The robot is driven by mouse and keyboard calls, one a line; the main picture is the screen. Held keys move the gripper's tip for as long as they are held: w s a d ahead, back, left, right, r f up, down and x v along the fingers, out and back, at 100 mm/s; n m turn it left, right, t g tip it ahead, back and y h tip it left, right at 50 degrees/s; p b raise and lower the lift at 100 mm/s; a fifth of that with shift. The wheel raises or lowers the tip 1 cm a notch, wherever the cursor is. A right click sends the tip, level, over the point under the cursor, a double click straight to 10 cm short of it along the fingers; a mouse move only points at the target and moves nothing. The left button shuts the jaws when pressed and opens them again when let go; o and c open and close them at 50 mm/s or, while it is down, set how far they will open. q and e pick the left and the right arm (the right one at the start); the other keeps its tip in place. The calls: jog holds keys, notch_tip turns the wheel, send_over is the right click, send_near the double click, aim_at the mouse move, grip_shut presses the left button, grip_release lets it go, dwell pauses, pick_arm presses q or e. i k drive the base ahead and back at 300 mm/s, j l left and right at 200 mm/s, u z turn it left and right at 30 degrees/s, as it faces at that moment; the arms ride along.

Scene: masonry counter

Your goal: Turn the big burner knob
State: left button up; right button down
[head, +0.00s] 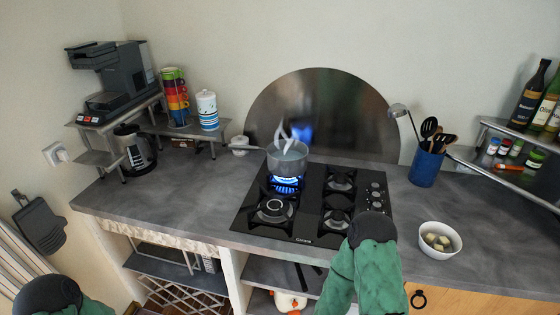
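The black gas hob (305,226) is set in the grey counter. A column of several round knobs (376,195) runs along its right side; which one serves the big burner cannot be told at this size. A steaming pot (287,160) stands on the back-left burner, where a blue flame (286,183) burns. The front-left burner (272,209), front-right burner (337,218) and back-right burner (341,180) show no flame. My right arm, green with a dark joint, rises in front of the hob's front-right corner, below the knobs. Neither gripper's fingers show.
A white bowl (440,240) with food pieces and a blue utensil holder (426,167) stand right of the hob. A metal splash plate (325,115) stands behind it. A bottle shelf (520,170) is at right; a coffee machine (120,75) is at left.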

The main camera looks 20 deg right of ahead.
aim_at(376, 196)
jog(key=z, duration=1.35)
